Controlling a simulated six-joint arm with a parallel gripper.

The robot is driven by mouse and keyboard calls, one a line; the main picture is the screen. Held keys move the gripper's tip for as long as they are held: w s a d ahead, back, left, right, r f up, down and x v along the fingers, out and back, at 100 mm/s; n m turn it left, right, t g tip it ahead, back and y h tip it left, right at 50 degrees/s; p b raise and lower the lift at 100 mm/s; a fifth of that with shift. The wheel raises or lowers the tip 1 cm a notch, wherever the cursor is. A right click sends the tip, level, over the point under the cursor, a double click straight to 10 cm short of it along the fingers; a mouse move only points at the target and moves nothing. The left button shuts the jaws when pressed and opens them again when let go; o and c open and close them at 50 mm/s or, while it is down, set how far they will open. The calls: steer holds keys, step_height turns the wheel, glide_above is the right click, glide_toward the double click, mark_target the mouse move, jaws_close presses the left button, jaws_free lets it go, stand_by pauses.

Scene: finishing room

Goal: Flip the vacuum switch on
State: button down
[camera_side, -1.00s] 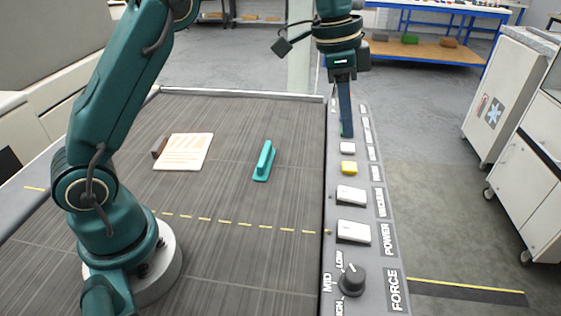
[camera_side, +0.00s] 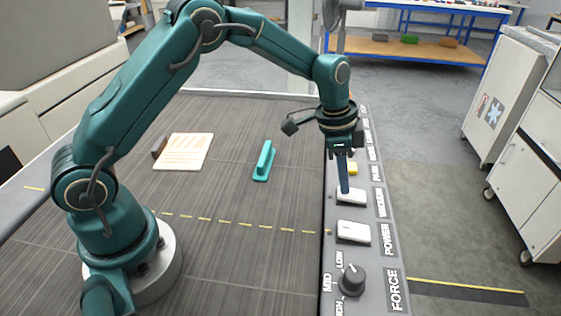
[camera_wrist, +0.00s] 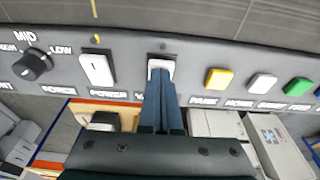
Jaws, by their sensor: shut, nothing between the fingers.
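The vacuum switch (camera_side: 357,197) is a white rocker on the grey control panel, beside the label VACUUM. My gripper (camera_side: 345,190) is shut and empty, pointing down with its blue fingertips at the upper part of this rocker. In the wrist view the shut fingers (camera_wrist: 160,76) overlap the vacuum switch (camera_wrist: 161,64) and hide most of it. Whether the tips touch it or hover just above, and which way the rocker is tilted, I cannot tell.
The white power switch (camera_side: 353,232) and the dark force knob (camera_side: 352,280) are on the near side. A yellow button (camera_side: 352,168) is just beyond my fingers. A teal handled block (camera_side: 264,160) and a pale patterned sheet (camera_side: 184,151) lie on the table, clear of my gripper.

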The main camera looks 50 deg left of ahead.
steer(key=shift+f, duration=0.1)
steer(key=shift+s+a+f, duration=0.15)
steer(key=shift+f, duration=0.15)
steer(key=shift+w+d+r, duration=0.35)
steer(key=shift+w+d, duration=0.2)
steer(key=shift+r, duration=0.15)
stand_by(0.3)
steer(key=v, duration=0.3)
steer(key=shift+w+r, duration=0.1)
steer(key=shift+r, duration=0.3)
steer(key=s+a+r, duration=0.3)
steer(key=r, duration=0.5)
steer(key=shift+s+a+r, duration=0.3)
steer(key=shift+s, duration=0.1)
